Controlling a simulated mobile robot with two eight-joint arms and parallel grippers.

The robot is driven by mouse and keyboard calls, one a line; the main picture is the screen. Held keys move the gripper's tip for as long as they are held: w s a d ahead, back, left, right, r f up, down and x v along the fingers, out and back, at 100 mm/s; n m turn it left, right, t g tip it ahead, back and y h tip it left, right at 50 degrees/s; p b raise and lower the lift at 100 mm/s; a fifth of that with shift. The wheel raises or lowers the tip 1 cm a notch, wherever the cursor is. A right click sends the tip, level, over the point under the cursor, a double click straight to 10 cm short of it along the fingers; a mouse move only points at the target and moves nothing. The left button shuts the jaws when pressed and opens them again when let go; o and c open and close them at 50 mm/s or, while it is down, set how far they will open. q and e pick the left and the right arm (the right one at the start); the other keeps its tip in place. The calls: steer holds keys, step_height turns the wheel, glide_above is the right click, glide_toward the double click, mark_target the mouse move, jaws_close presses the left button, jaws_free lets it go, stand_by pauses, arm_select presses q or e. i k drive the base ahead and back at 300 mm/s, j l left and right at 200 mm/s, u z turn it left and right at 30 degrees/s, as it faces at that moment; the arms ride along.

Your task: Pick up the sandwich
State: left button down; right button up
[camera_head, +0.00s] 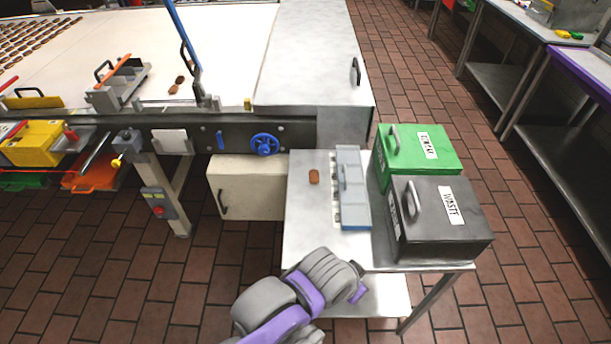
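A small brown sandwich (314,177) lies flat on the steel table (303,225), left of a long grey-blue tray-like holder (350,188). One of my arms, grey and purple, comes in from the bottom edge left of centre and reaches up and right to the table's front. I take it for my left arm. A small purple part (358,292) at its far end may belong to the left gripper, but fingers cannot be made out. This arm is well short of the sandwich and apart from it. My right gripper is not in view.
A green bin (440,160) and a black waste bin (470,245) stand on the table's right. A conveyor (225,40) with several brown pieces runs behind and left, with a steel cover (310,45). A beige box (245,185) adjoins the table's left side.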

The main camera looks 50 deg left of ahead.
mark_target(313, 173)
steer(key=k+l+u, duration=0.1)
steer(key=u, duration=1.5)
steer(key=j, duration=0.5)
steer(key=k+j, duration=0.15)
steer(key=j, duration=0.35)
steer(key=i+j+z, duration=0.15)
steer(key=j, duration=0.4)
steer(key=j+z, duration=0.15)
steer(key=j, duration=0.35)
steer(key=i+j+z, duration=0.15)
steer(key=i+j, duration=0.25)
steer(key=i+j+z, duration=0.2)
steer(key=i+j, duration=0.2)
steer(key=j, duration=0.15)
steer(key=i+l+z, duration=0.1)
steer(key=i, duration=0.5)
